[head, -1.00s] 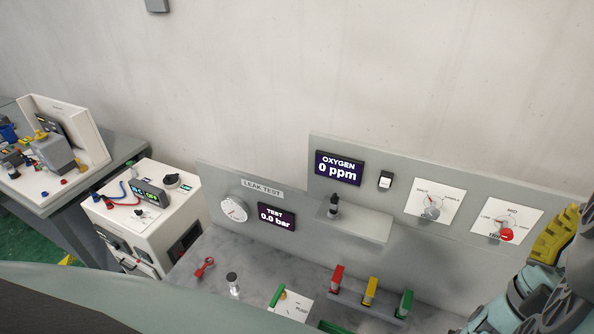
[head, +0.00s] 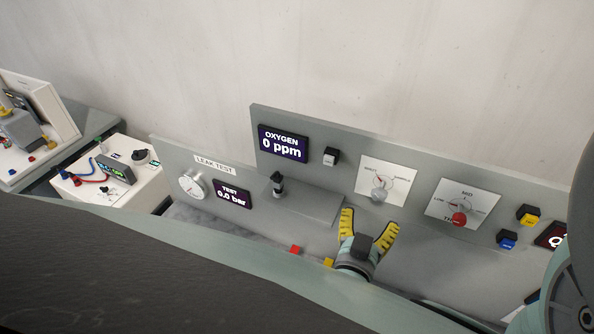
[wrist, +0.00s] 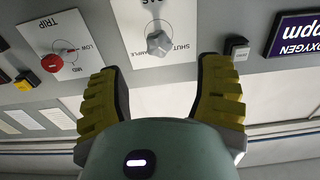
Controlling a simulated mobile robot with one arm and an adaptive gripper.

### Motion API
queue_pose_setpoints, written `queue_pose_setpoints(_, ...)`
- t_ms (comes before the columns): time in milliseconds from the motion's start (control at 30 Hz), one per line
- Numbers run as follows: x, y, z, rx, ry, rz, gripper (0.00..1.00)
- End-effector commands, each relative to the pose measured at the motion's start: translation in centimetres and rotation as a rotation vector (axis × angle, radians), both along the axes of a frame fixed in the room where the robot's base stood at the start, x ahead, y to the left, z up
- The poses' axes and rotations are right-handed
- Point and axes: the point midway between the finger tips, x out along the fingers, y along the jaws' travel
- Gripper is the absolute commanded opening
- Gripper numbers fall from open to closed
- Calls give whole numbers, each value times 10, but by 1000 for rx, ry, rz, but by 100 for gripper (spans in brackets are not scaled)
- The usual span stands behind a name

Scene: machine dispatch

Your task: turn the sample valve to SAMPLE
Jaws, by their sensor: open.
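The sample valve is a grey knob (head: 379,194) on a white plate (head: 373,174) on the grey upright panel. The plate bears small labels; in the wrist view, SHUT and part of SAMPLE show upside down. The knob (wrist: 159,43) appears there at top centre, beyond and between my fingertips. My gripper (head: 369,222) is open, with its yellow ribbed fingers spread just below the valve plate in the head view. The gripper (wrist: 162,68) holds nothing, and the fingers look apart from the knob. The exact knob setting is too small to read.
A red-knobbed TRIP dial (head: 459,218) is right of the valve. A shelf (head: 312,203) with a black-topped fitting (head: 278,184) juts out lower left. Yellow (head: 528,215) and blue (head: 507,239) buttons stand farther right.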

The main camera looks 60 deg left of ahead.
Motion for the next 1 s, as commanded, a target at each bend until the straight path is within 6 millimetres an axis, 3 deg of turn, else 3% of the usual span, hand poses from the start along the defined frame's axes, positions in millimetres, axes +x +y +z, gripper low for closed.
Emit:
queue_pose_setpoints(300, 58, 33, -1, 5, -5, -7, 66)
queue_pose_setpoints(500, 79, 46, -1, 3, -3, -6, 66)
queue_pose_setpoints(967, 86, 51, 0, 1, -1, -5, 68)
queue_pose_setpoints(1000, 86, 51, 0, 1, -1, -5, 64)
